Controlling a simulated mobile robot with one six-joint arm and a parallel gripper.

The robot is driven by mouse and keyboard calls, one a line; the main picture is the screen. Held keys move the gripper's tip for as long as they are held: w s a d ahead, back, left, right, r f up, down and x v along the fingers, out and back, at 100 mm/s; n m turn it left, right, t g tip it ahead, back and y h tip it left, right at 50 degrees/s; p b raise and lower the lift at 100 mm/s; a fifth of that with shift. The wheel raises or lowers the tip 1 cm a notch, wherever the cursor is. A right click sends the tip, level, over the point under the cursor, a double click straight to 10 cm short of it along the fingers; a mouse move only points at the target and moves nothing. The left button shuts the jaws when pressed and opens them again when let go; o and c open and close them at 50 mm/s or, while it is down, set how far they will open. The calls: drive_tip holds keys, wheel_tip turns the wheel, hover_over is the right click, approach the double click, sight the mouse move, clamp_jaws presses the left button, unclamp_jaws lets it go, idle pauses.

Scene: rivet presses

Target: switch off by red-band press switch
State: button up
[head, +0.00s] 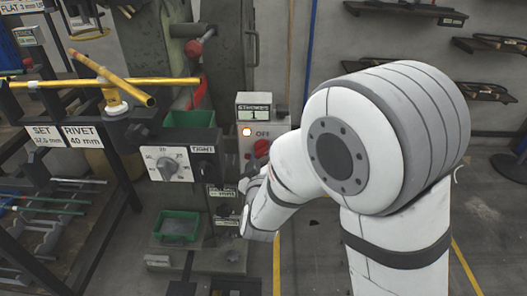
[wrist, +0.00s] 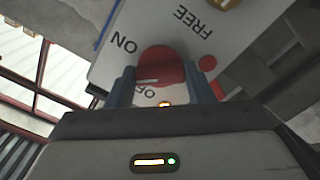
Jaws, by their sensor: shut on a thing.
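A light grey switch box (head: 277,135) stands beside the press in the head view, with a red rotary knob (head: 262,149) below the word OFF. A small orange-white lamp (head: 247,132) on it looks lit. In the wrist view the red knob (wrist: 160,68) sits between the two fingers of my gripper (wrist: 162,86), which is shut on it. The panel (wrist: 130,25) reads ON and FREE, with a red dot (wrist: 207,63) beside the knob. A pale mark shows on the knob's lower left; the fingers hide part of the lettering. In the head view my arm hides the fingertips.
Left of the box, the press has a grey dial (head: 174,165) marked TIGHT and a green tray (head: 178,227) below. Floor at right is mostly clear.

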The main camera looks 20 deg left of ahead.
drive_tip(key=n+p, duration=0.2)
drive_tip(key=n, duration=0.2)
drive_tip(key=shift+r+n, duration=0.1)
drive_tip(key=shift+n, duration=0.2)
drive_tip(key=n+p, duration=0.2)
drive_tip(key=n, duration=0.3)
drive_tip(key=shift+p, duration=0.35)
drive_tip(key=shift+n, duration=0.3)
drive_tip(key=o, duration=1)
drive_tip(key=shift+s, duration=0.15)
drive_tip(key=p+v, duration=0.1)
drive_tip(key=v, duration=0.6)
drive_tip(key=shift+s, duration=0.3)
drive_tip(key=shift+p, duration=0.3)
